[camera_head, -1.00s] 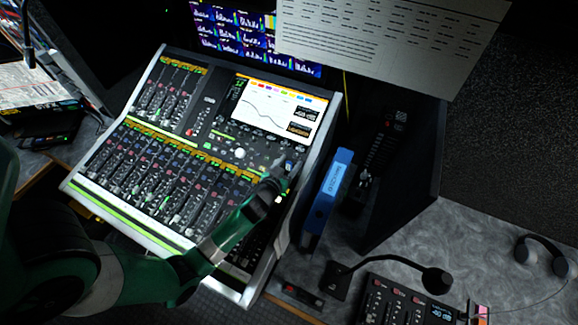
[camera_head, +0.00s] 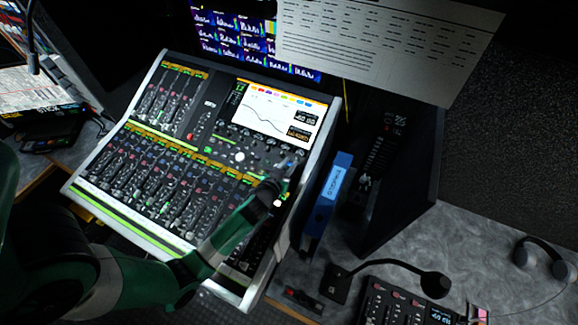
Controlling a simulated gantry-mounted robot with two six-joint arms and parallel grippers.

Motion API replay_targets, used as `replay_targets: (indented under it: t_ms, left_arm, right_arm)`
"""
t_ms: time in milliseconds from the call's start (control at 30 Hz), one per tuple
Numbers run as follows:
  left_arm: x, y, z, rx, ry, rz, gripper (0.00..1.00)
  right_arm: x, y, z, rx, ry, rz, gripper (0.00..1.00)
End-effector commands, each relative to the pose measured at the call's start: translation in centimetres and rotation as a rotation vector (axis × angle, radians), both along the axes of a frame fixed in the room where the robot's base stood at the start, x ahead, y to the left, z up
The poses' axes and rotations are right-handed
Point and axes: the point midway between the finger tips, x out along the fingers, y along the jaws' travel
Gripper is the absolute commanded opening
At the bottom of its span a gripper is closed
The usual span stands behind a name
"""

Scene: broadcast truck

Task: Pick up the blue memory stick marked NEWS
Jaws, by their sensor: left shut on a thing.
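My left gripper (camera_head: 287,172) is over the right edge of the mixing console (camera_head: 185,239), just below its screen. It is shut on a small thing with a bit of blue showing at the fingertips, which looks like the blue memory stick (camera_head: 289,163). The fingers hide most of it, and no NEWS marking can be read. My green left arm comes in from the lower left, across the console's lower part. My right gripper is not in view.
A blue binder (camera_head: 320,215) stands upright just right of the gripper, beside a black cabinet (camera_head: 408,205). A gooseneck microphone (camera_head: 435,284), a keypad panel (camera_head: 385,305) and headphones (camera_head: 540,255) are on the grey desk (camera_head: 480,245). A printed sheet (camera_head: 390,45) hangs above.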

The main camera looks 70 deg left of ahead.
Motion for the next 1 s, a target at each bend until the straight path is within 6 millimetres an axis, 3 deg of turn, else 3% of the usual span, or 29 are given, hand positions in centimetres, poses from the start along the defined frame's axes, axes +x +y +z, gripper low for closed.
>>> replay_targets:
  t_ms: [67, 300, 500, 600, 1000]
  left_arm:
    - [0.0, 0.0, 2.0, 0.002, -0.004, 0.0, 0.0]
    - [-4.5, -2.9, 8.2, 0.0, -0.002, -0.001, 0.0]
    - [-9.2, -5.9, 9.9, -0.001, 0.003, -0.004, 0.0]
    - [-10.6, -6.8, 10.6, 0.0, 0.002, -0.003, 0.0]
    - [-11.9, -7.5, 11.3, 0.0, 0.0, 0.0, 0.0]
  right_arm:
    - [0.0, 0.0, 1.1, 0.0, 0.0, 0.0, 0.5]
    - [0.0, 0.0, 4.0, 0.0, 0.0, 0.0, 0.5]
    - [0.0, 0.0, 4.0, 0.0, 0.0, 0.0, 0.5]
    - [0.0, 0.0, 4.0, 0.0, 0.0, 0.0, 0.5]
    - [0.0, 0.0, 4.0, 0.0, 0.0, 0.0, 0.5]
